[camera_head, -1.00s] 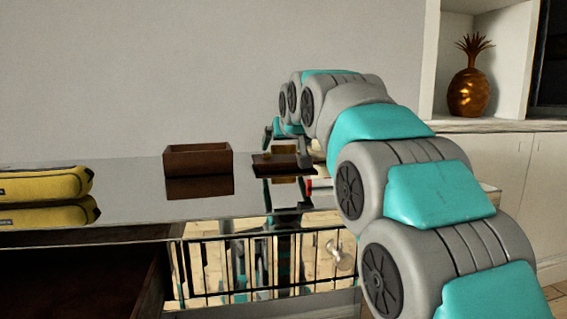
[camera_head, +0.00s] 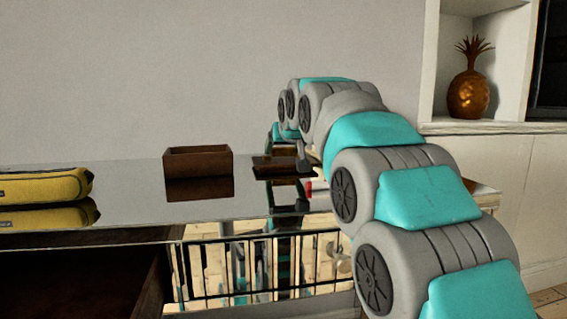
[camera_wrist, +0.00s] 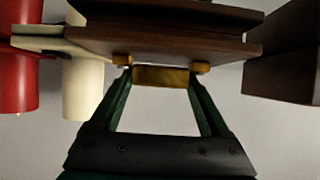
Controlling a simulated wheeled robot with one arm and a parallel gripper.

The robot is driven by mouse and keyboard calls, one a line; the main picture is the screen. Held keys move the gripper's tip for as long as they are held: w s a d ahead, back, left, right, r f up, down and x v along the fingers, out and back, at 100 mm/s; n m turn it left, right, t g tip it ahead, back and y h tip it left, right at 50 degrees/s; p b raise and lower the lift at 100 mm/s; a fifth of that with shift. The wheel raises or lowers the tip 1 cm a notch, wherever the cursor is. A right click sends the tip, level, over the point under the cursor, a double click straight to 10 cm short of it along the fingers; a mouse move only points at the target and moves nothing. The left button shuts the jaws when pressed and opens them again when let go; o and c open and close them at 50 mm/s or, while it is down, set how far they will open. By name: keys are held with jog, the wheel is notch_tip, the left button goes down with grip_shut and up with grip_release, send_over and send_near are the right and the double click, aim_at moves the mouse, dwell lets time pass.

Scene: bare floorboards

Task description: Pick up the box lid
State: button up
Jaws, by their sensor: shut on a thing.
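The box lid is a flat dark brown wooden piece with a small gold handle. It shows in the wrist view (camera_wrist: 170,42) and, partly hidden by my arm, in the head view (camera_head: 268,163). My gripper (camera_wrist: 161,76) is shut on the gold handle (camera_wrist: 161,76), with one dark green finger at each end of it. In the head view my gripper is mostly hidden behind my arm. The open brown box (camera_head: 198,161) stands left of the lid in the head view. Whether the lid touches the tabletop is unclear.
The glossy tabletop (camera_head: 125,180) mirrors what stands on it. A yellow case (camera_head: 45,185) lies at the left. Red (camera_wrist: 18,70) and cream (camera_wrist: 83,88) cylinders are near the lid in the wrist view. A golden pineapple (camera_head: 468,94) stands on a shelf at right.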

jog(key=c, duration=0.4)
jog(key=shift+r, duration=0.15)
